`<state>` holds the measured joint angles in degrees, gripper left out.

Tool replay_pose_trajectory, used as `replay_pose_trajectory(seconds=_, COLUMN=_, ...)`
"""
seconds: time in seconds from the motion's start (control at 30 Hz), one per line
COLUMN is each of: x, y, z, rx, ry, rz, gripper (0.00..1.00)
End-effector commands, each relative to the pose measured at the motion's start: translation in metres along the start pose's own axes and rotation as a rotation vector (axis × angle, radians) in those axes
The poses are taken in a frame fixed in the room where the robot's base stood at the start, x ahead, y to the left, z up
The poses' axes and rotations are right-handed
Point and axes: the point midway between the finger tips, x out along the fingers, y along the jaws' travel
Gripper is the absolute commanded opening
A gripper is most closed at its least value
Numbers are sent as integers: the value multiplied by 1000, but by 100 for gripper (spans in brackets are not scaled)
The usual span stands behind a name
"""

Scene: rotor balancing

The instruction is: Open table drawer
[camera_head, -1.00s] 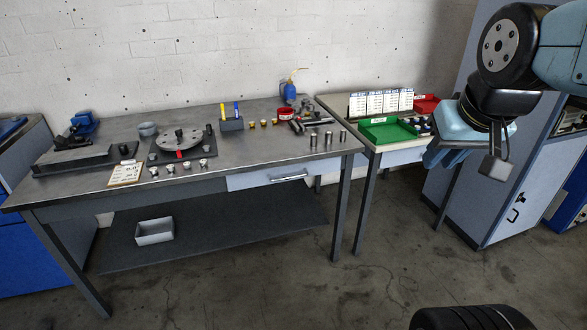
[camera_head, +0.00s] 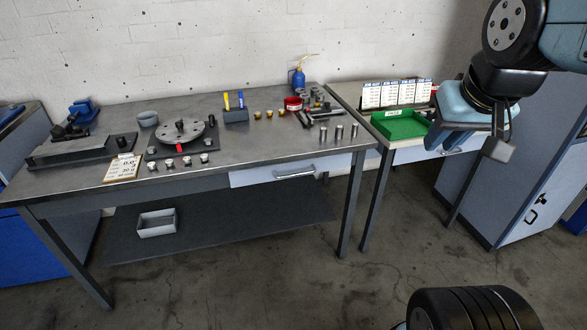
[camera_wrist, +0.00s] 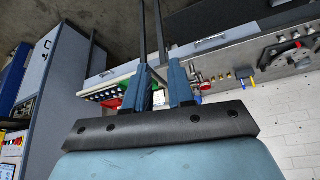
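The metal workbench (camera_head: 95,103) has a light grey drawer front (camera_head: 250,178) under the right part of its top. The drawer looks shut, and its bar handle (camera_head: 294,171) faces me. In the wrist view, which is upside down, this handle (camera_wrist: 210,40) shows near the top. My gripper (camera_head: 472,142) is raised at the right, well apart from the drawer and in front of the smaller second table. In the wrist view its two blue fingers (camera_wrist: 159,67) stand apart with an empty gap between them.
The second table (camera_head: 378,152) holds a green tray (camera_head: 400,126) and also has a drawer handle (camera_head: 450,153). A grey cabinet (camera_head: 520,205) stands at the right. Metal cylinders (camera_head: 339,132) stand near the bench edge above the drawer. The floor (camera_head: 270,285) in front is clear.

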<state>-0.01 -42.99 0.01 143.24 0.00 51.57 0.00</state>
Motion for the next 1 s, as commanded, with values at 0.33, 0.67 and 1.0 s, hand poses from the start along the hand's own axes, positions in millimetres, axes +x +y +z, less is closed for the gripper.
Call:
replay_pose_trajectory(seconds=0.33, x=23, y=12, z=-30, rx=29, ry=24, rz=30, gripper=23)
replay_pose_trajectory(seconds=0.67, x=101, y=14, z=-106, rx=110, ry=115, rz=68, gripper=23)
replay_pose_trajectory(seconds=1.0, x=197, y=1, z=-163, rx=183, ry=202, rz=10, gripper=23)
